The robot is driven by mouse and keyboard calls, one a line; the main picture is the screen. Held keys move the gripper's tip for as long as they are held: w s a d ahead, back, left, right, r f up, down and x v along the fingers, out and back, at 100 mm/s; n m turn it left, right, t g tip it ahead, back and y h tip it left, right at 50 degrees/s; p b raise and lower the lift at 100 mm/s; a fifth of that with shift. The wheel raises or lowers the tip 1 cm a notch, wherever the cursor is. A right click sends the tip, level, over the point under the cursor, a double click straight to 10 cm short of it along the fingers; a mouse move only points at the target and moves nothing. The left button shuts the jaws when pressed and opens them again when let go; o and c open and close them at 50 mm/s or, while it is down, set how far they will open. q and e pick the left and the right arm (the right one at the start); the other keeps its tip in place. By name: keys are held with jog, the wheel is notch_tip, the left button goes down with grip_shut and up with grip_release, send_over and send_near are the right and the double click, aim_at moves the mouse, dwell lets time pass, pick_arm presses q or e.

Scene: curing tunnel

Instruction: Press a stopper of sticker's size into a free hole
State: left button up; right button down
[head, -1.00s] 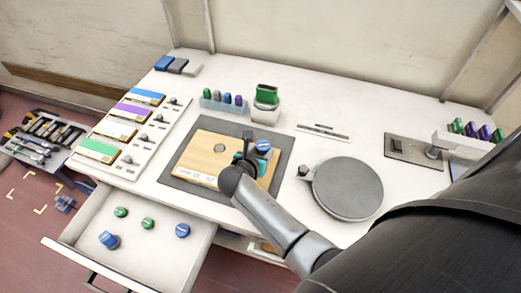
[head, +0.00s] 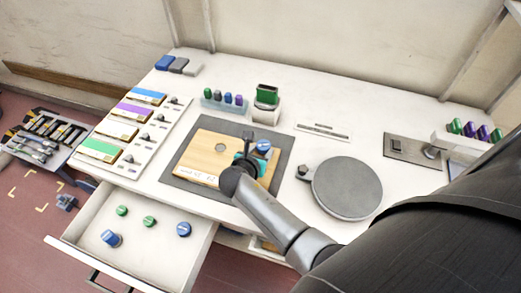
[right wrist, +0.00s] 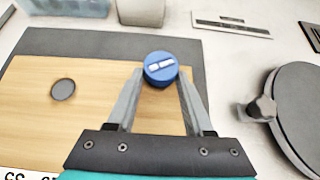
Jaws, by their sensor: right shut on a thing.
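The wooden board (head: 206,156) lies on a dark grey mat (head: 181,146). A round dark hole (head: 220,148) shows empty in its left part, and it also shows in the right wrist view (right wrist: 63,89). A white sticker (head: 197,174) is on the board's front left; its lettering is too small or cut off to read. My right gripper (right wrist: 160,75) is shut on a blue stopper (right wrist: 161,67) with a white mark on top, over the board's right part. The stopper also shows in the head view (head: 264,146). Whether it sits in a hole is hidden. My left gripper is out of view.
An open drawer (head: 87,203) at the front left holds green and blue stoppers (head: 183,229). A grey round plate (head: 347,188) stands right of the mat. Labelled boxes (head: 99,150) line the left.

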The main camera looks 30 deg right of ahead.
jog(key=shift+p, duration=0.4)
dwell(0.6)
jog(key=shift+f+b, duration=0.3)
jog(key=shift+f, duration=0.15)
dwell(0.8)
jog(key=shift+c, duration=1)
grip_release()
jog(key=shift+f, duration=0.1)
jog(key=shift+o, duration=1)
jog(key=shift+s, duration=0.1)
notch_tip(320, 180, up, 7)
jog(key=p, duration=0.8)
